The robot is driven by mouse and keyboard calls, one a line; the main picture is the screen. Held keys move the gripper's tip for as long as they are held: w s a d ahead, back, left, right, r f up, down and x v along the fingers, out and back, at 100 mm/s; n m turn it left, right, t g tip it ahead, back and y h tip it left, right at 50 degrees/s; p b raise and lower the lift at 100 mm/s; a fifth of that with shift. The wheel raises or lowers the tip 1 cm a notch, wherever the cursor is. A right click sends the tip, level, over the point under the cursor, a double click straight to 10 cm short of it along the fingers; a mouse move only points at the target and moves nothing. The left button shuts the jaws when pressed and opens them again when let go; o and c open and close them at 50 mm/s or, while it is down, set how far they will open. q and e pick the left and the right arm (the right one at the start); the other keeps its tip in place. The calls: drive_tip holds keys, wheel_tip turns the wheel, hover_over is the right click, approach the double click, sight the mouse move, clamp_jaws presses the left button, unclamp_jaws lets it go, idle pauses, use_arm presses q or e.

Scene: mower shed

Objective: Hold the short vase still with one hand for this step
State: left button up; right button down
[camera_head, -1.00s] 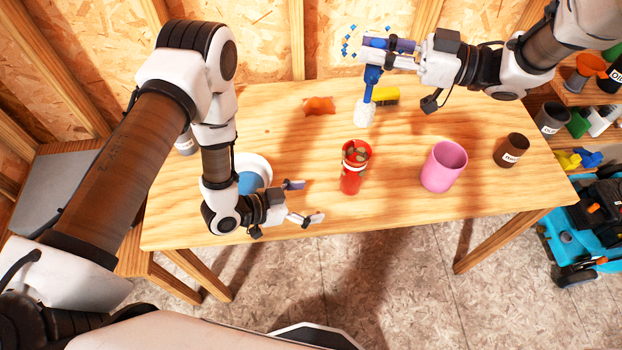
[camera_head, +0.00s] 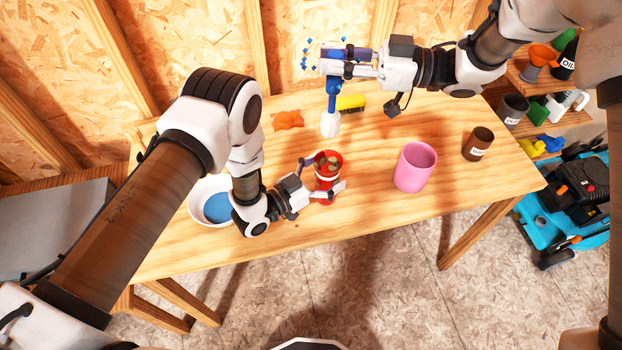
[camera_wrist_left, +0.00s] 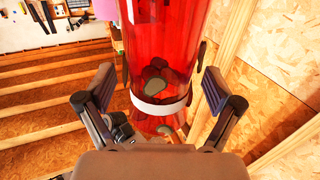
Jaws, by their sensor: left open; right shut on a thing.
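A red see-through vase (camera_head: 327,182) with pebbles inside and a white band stands upright near the table's front edge. My left gripper (camera_head: 322,178) is open, with one finger on either side of the vase. In the left wrist view the vase (camera_wrist_left: 166,35) rises between the two spread fingers, with gaps on both sides. My right gripper (camera_head: 342,62) is shut on a brush with a blue handle and white head (camera_head: 330,124), head down, over the back of the table.
A pink cup (camera_head: 414,168) and a brown labelled pot (camera_head: 478,144) stand right of the vase. A white bowl with blue inside (camera_head: 211,203) is at left, partly behind my left arm. An orange cloth-like piece (camera_head: 288,120) and yellow block (camera_head: 350,103) lie at the back.

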use_arm(q)
drive_tip(key=shift+w+d, duration=0.1)
drive_tip(key=c, duration=1.5)
drive_tip(key=o, duration=0.8)
drive_tip(key=c, duration=0.4)
drive_tip(key=shift+o, duration=0.2)
